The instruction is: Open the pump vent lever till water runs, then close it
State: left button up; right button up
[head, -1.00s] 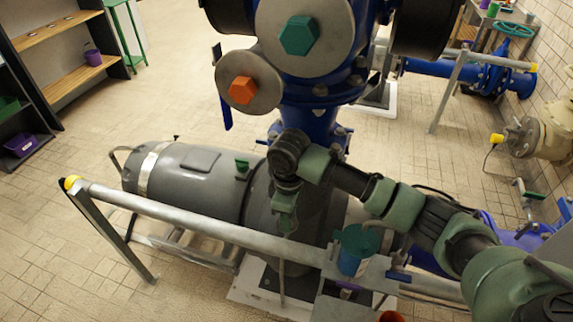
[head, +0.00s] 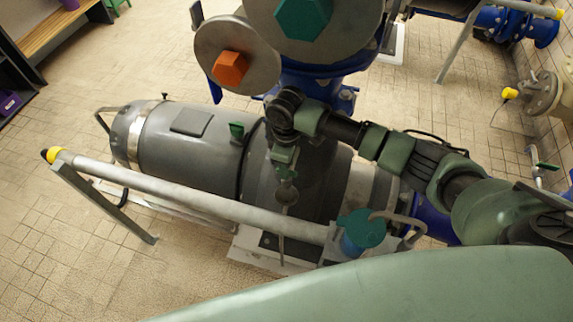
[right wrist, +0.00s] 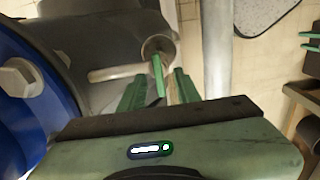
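The grey pump (head: 190,150) lies behind a metal rail. My right gripper (head: 287,198) points down in front of the pump's near side. In the right wrist view its two green fingers (right wrist: 158,92) stand apart. A thin green lever (right wrist: 158,72) reaches from a round metal fitting (right wrist: 158,46) into the space between them. No firm grip on it shows. In the head view the lever is hidden or too small to tell from the fingers. No running water is visible. My left gripper is out of view.
A metal rail (head: 180,193) with a yellow end crosses in front of the pump. A blue cylinder with a teal top (head: 358,232) stands by its right end. Large discs with orange (head: 230,68) and teal hexagons are above. Floor on the left is clear.

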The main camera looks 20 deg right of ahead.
jog(key=shift+w+f, duration=0.15)
jog(key=shift+f, duration=0.65)
grip_shut()
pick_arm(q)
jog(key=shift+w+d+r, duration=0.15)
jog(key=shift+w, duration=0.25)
